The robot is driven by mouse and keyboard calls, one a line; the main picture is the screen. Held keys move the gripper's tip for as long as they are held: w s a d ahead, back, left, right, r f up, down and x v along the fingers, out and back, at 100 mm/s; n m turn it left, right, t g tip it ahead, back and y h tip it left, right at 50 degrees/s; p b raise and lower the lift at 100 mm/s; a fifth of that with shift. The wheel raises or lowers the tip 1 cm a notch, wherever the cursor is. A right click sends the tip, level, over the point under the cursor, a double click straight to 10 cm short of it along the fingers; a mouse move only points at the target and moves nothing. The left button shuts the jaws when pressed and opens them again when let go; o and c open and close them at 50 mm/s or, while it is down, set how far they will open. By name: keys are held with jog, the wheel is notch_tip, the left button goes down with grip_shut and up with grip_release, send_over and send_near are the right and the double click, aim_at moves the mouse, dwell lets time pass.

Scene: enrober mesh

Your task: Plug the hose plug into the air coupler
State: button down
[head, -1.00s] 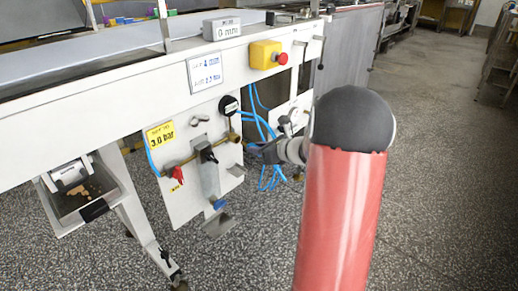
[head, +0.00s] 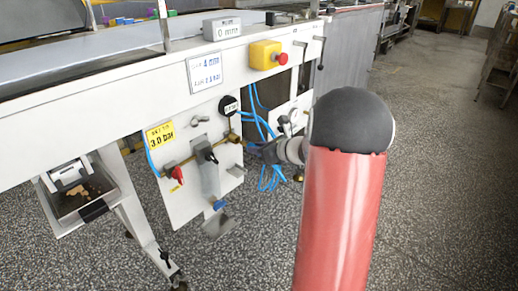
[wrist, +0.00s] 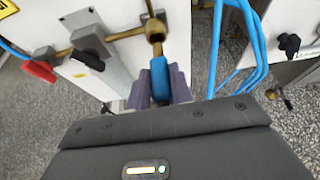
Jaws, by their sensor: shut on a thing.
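The blue hose plug (wrist: 160,82) stands between the grey-purple fingers of my gripper (wrist: 159,88) in the wrist view, and the gripper is shut on it. The brass air coupler (wrist: 155,34) is just beyond the plug, its round open end towards it. The plug is roughly in line below the coupler in the picture; I cannot tell whether they touch.
The white panel (head: 180,205) carries a red-handled valve (head: 177,174), a black gauge (head: 229,106) and a yellow pressure label (head: 160,135). Loose blue hoses (wrist: 233,50) hang right of the coupler. A yellow box with a red button (head: 268,56) sits above. Speckled floor is open at right.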

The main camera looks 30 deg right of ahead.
aim_at(249, 144)
jog(key=shift+w+a, duration=0.25)
jog(key=shift+w, duration=0.45)
jog(key=shift+w+a, duration=0.25)
jog(key=shift+w, duration=0.4)
jog(key=shift+w+a, duration=0.25)
jog(key=shift+w, duration=0.45)
jog(key=shift+s+d, duration=0.1)
jog(key=shift+s, duration=0.05)
jog(key=shift+s+d+b, duration=0.25)
jog(key=shift+s+d, duration=0.05)
jog(key=shift+s, duration=0.55)
jog(key=shift+s+d+b, duration=0.2)
jog(key=shift+s+d, duration=0.1)
jog(key=shift+s, duration=0.55)
jog(key=shift+w+a+b, duration=0.1)
jog(key=shift+w+a, duration=0.15)
jog(key=shift+w, duration=0.35)
jog(key=shift+w+a+b, duration=0.15)
jog(key=shift+w+a, duration=0.05)
jog(key=shift+w, duration=0.45)
jog(key=shift+w+a+b, duration=0.1)
jog(key=shift+w+a, duration=0.15)
jog(key=shift+w, duration=0.35)
dwell(0.8)
jog(key=c, duration=1.2)
grip_release()
jog(key=shift+o, duration=0.2)
